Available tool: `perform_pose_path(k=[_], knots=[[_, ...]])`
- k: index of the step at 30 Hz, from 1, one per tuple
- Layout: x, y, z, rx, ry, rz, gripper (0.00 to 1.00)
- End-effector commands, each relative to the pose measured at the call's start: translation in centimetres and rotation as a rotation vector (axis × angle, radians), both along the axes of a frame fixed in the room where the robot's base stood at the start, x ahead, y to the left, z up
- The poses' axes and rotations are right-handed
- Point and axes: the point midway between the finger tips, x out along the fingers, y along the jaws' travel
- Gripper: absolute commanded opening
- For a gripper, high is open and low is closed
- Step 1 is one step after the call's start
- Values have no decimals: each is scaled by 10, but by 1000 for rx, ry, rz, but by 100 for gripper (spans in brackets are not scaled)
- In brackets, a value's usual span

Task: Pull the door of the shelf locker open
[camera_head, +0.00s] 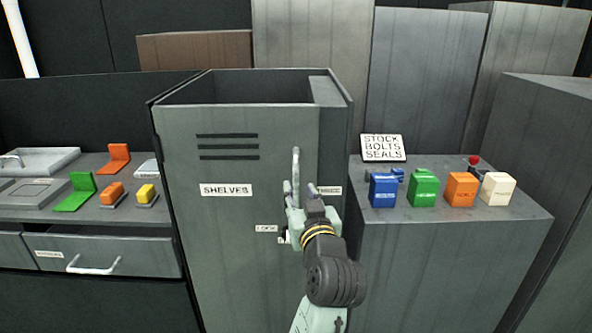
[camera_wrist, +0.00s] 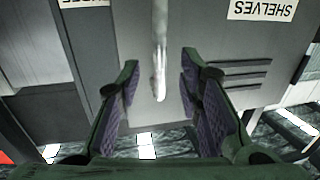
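The grey shelf locker (camera_head: 334,130) stands in the middle of the head view, with its door (camera_head: 225,240) facing me, labelled SHELVES. The door looks shut, but I cannot tell whether there is a small gap. Its pale upright handle (camera_head: 296,162) is near the door's right edge. My gripper (camera_head: 299,190) is at the handle's lower part. In the wrist view, the door (camera_wrist: 215,40) appears upside down, and the handle (camera_wrist: 160,40) lies between the two open fingers (camera_wrist: 160,75), with space visible on both sides. The handle's lower end is partly hidden in the head view.
A counter (camera_head: 530,213) on the right holds blue, green, orange and white blocks and a sign (camera_head: 383,147). A bench on the left holds a sink (camera_head: 40,160), coloured pieces and a drawer with a white handle (camera_head: 93,266). Tall grey cabinets stand behind.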

Motion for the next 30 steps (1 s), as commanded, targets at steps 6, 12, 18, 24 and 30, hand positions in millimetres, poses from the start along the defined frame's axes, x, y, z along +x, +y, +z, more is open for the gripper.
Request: perform_pose_path(k=[6,12,18,24,30], knots=[[37,7,1,2,1,1,33],[51,10,0,0,0,0,33],[53,10,-1,0,0,-1,33],[53,10,-1,0,0,-1,26],[53,10,-1,0,0,-1,13]])
